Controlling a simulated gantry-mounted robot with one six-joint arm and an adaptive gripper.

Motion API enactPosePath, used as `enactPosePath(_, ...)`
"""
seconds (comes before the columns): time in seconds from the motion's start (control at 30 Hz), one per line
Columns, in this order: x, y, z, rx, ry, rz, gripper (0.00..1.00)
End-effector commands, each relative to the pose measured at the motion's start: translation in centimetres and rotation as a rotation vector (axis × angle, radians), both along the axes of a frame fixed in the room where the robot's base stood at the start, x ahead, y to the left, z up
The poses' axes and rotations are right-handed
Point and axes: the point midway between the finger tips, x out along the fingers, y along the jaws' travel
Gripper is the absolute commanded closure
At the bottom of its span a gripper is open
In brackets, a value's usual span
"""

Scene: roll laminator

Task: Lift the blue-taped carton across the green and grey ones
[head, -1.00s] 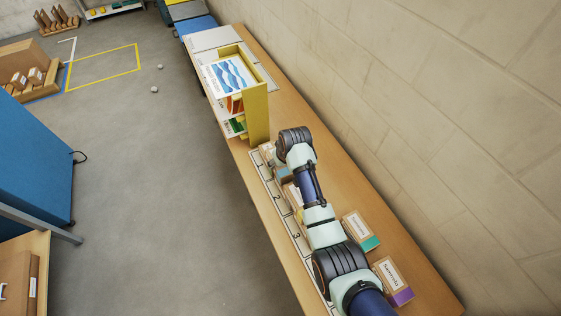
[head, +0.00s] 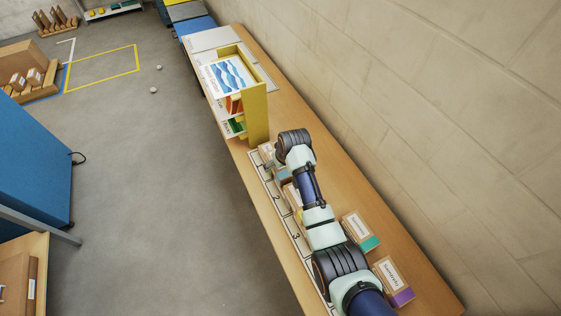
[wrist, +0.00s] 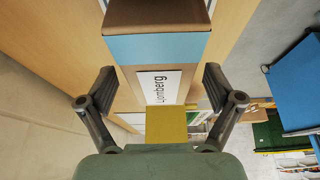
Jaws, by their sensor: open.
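The blue-taped carton (wrist: 157,47) fills the top middle of the wrist view, with a light blue band and a white label reading "Lionberg". My gripper (wrist: 158,80) is open, with one finger to each side of the labelled part of the carton. I cannot tell whether the fingers touch it. In the head view a bit of blue tape (head: 284,173) shows beside my arm, which hides most of that carton and my gripper. A green-taped carton (head: 361,229) lies on the bench to the right of my arm. I cannot make out a grey-taped carton.
A purple-taped carton (head: 393,281) lies nearer on the bench (head: 330,150). A strip with numbered spaces (head: 276,198) runs along the bench's left edge, partly under my arm. A yellow rack (head: 257,112) stands beyond my wrist. The wall closes the right side.

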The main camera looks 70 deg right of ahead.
Motion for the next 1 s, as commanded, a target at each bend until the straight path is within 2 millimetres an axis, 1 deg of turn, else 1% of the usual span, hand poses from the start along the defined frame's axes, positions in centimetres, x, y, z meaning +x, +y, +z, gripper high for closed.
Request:
enactPosePath(0.07,-0.2,0.1,0.6,-0.001,-0.002,0.000,0.09)
enactPosePath(0.17,-0.7,0.5,2.3,-0.004,-0.003,0.000,0.09)
enactPosePath(0.4,-2.4,2.0,7.9,-0.004,-0.003,-0.001,0.09)
enactPosePath(0.53,-3.1,2.6,10.0,-0.002,-0.003,-0.001,0.09)
enactPosePath(0.6,-3.3,2.8,10.6,-0.002,-0.003,-0.001,0.09)
enactPosePath(0.7,-3.5,2.9,11.1,-0.001,-0.001,0.000,0.09)
enactPosePath(0.93,-3.5,2.9,11.1,-0.001,-0.001,0.000,0.09)
enactPosePath(0.97,-3.4,3.1,11.1,-0.002,-0.002,0.002,0.09)
enactPosePath(1.0,-2.9,3.7,11.1,-0.008,-0.008,0.014,0.09)
